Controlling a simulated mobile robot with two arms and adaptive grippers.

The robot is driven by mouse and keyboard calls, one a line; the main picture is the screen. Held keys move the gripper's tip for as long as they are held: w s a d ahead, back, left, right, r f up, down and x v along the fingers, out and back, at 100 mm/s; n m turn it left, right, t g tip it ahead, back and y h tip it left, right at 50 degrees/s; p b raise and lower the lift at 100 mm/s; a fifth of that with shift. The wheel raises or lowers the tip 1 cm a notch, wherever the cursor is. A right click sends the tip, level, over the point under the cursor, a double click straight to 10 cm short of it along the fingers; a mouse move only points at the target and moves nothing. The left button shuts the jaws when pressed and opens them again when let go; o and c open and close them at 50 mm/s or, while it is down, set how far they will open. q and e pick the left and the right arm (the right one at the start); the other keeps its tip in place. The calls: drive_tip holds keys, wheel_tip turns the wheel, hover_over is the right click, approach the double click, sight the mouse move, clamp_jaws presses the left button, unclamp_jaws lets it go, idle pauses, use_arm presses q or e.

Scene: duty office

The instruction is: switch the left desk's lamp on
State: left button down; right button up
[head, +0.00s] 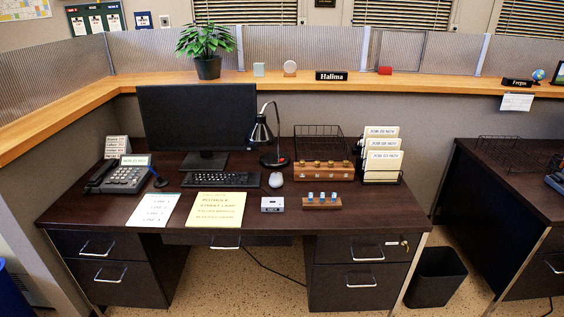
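The desk lamp (261,131) stands upright on the left desk (110,207), just right of the monitor. It has a dark, shiny shade tilted down to the left and a curved neck. Its round dark base (274,160) rests on the desktop, with a small reddish spot on its right side. I see no glow under the shade. Neither of my grippers is in view.
In front of the lamp lie a mouse (276,180), keyboard (225,180) and small grey box (272,204). A wooden rack (324,171) and wire tray (318,146) stand right of it, the monitor (196,117) left. A bin (435,277) stands on the floor between the desks.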

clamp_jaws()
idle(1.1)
